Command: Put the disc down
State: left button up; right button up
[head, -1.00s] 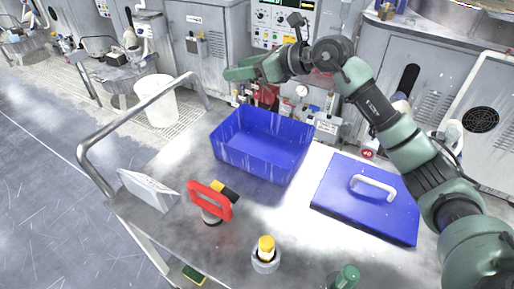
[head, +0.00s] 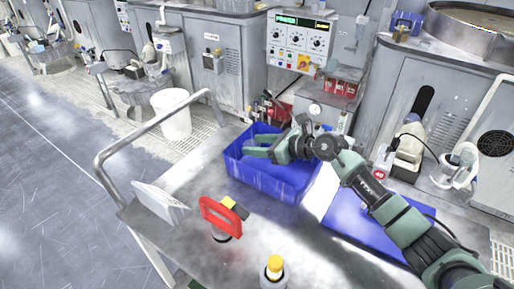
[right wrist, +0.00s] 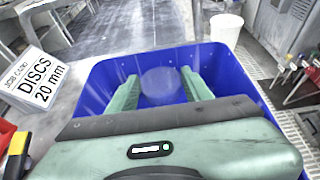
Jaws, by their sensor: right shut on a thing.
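The disc (right wrist: 162,85) is a faint, see-through round plate in the right wrist view, between the two green fingers of my right gripper (right wrist: 160,88). My right gripper is shut on it. In the head view this gripper (head: 252,146) hangs over the open blue tub (head: 268,182), its fingers pointing left; the disc cannot be made out there. The blue tub also surrounds the fingers in the right wrist view (right wrist: 95,78). I cannot tell how far the disc is above the tub floor. My left gripper is not in view.
A blue lid (head: 345,215) lies right of the tub, partly under my arm. A red handle (head: 221,217), a yellow-topped bottle (head: 274,268) and a white card (head: 160,203) stand in front; the card reads "DISCS 20 mm" in the right wrist view (right wrist: 38,80). A metal rail (head: 150,130) edges the cart.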

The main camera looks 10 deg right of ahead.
jog(key=shift+f, duration=0.55)
jog(key=shift+f+b, duration=0.55)
jog(key=shift+f, duration=0.05)
jog(key=o, duration=1.5)
jog(key=shift+c, duration=0.2)
jog(key=shift+r+p, duration=0.55)
jog(key=shift+r, duration=0.05)
jog(key=b+v, duration=0.1)
jog(key=v, duration=0.9)
jog(key=shift+s+d, duration=0.3)
jog(key=shift+s+d+r, duration=0.35)
jog(key=shift+s, duration=0.05)
